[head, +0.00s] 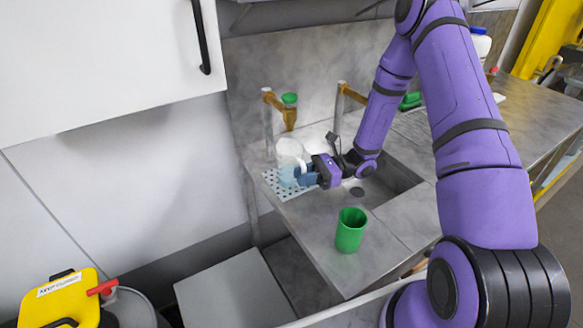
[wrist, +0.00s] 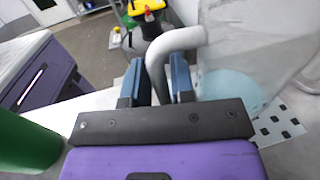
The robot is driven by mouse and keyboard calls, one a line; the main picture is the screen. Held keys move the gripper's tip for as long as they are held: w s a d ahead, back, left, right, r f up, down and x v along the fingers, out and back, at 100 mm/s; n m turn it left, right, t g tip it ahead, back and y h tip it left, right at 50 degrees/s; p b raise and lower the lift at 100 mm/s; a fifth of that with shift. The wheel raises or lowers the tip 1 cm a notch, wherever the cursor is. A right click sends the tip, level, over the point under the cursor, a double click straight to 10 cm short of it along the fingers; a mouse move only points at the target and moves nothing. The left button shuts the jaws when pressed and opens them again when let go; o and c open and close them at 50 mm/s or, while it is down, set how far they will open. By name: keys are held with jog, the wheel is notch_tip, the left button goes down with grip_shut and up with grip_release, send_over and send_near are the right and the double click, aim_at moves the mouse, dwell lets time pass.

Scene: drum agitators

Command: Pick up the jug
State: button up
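The jug (head: 289,150) is a pale, translucent vessel with a light blue lower part. It stands upright on or just over a white perforated tray (head: 268,180) by the sink. My gripper (head: 303,173) is beside it, to its right in the head view. In the wrist view, the jug's pale curved handle (wrist: 178,40) runs down between the two blue fingers of my gripper (wrist: 158,80). The jug's body (wrist: 228,88) is at the right, partly cropped.
A green cup (head: 350,230) stands on the counter in front, also close at the left in the wrist view (wrist: 25,145). Brown-gold taps (head: 280,108) rise behind the jug. The sink basin (head: 395,180) is right of my gripper. A yellow-topped container (head: 60,295) is at lower left.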

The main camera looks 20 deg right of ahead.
grip_shut()
jog(key=shift+r, duration=0.25)
